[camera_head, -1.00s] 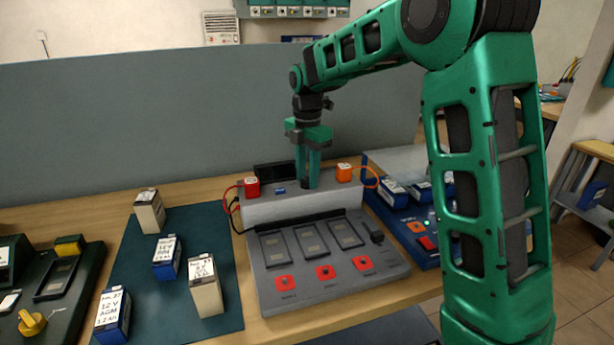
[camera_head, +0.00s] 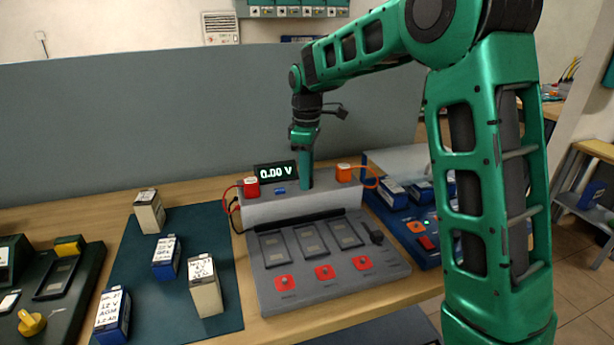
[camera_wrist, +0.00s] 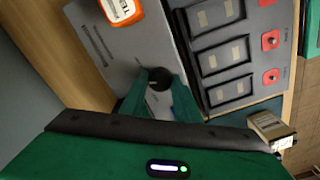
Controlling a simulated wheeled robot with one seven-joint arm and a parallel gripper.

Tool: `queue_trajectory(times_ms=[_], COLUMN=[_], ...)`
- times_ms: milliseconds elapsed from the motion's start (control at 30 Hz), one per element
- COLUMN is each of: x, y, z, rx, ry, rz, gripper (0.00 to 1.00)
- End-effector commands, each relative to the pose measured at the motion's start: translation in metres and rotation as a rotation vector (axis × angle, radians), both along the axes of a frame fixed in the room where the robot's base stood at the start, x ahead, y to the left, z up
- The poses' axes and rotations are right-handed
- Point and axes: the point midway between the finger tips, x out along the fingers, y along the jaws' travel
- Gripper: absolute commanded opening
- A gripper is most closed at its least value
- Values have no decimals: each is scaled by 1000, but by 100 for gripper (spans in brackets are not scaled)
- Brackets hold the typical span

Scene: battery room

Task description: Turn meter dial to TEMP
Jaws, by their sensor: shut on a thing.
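The grey meter (camera_head: 345,212) stands on the bench, and its small display (camera_head: 274,172) reads 0.00 V. My gripper (camera_head: 305,186) points straight down at the meter's raised back ledge. In the wrist view, my gripper (camera_wrist: 158,92) has its two green fingers on either side of the dark round dial (camera_wrist: 158,76) and is shut on it. In the head view the fingers hide the dial. The dial's position labels, including TEMP, cannot be read.
A red block (camera_head: 251,187) and an orange block (camera_head: 343,172) flank my gripper on the ledge, with leads attached. Several batteries stand on the dark mat (camera_head: 137,260) at left. Red buttons (camera_head: 324,272) line the meter's front.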

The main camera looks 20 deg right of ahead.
Motion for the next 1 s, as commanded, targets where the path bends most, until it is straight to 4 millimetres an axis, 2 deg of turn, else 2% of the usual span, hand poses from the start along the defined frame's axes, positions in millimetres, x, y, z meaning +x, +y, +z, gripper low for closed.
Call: queue_trajectory(times_ms=[500,700,1000], x=[4,4,4], y=[2,1,1], z=[3,3,3], rx=[4,5,4], ry=[-14,-13,-13], rz=[-435,-540,-609], gripper=[7,6,6])
